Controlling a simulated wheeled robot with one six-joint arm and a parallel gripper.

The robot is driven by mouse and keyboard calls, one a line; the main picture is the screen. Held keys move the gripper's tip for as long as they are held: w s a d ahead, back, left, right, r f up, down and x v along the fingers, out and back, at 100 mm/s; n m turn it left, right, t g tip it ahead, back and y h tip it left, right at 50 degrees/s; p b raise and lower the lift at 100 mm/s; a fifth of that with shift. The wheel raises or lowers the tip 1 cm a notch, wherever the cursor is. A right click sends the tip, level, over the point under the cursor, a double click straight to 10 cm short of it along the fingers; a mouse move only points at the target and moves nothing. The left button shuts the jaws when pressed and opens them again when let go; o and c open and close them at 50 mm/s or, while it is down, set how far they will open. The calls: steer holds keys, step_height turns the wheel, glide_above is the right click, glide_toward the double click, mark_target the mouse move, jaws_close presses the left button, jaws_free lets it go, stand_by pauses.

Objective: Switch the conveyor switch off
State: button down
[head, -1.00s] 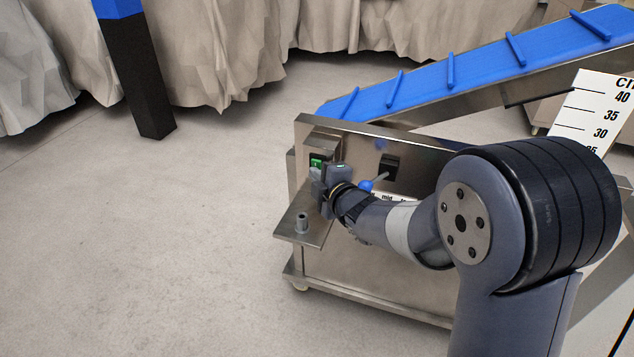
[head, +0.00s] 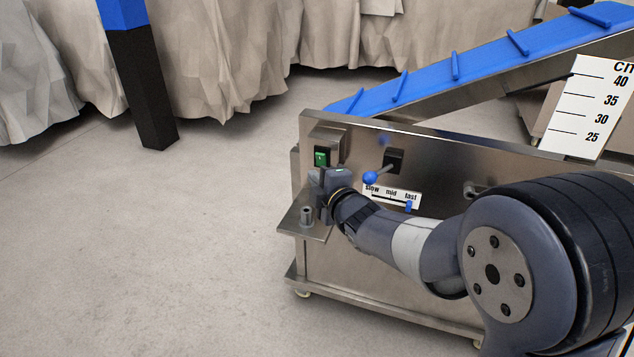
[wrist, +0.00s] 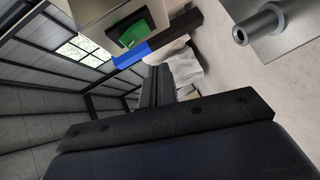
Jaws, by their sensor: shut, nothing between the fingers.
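The conveyor switch (head: 321,157) is a green rocker in a dark frame on a steel box at the upper left of the machine's panel. It also shows in the wrist view (wrist: 133,34), near the top and lit green. My gripper (head: 322,178) is just below the switch in the head view, close to the panel. It is shut and empty. In the wrist view the gripper's dark fingers (wrist: 160,85) point away below the switch, apart from it in the picture. Whether a fingertip touches the switch box is hidden.
A lever with a blue knob (head: 370,178) and a slow-mid-fast speed scale (head: 391,195) are right of my gripper. A steel shelf with an upright post (head: 306,216) juts out below left. The blue conveyor belt (head: 455,68) rises behind. The floor at left is clear.

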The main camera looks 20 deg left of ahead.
steer(key=f+p+v, duration=0.1)
steer(key=v, duration=0.8)
steer(key=shift+s+d+f, duration=0.25)
steer(key=shift+f, duration=0.1)
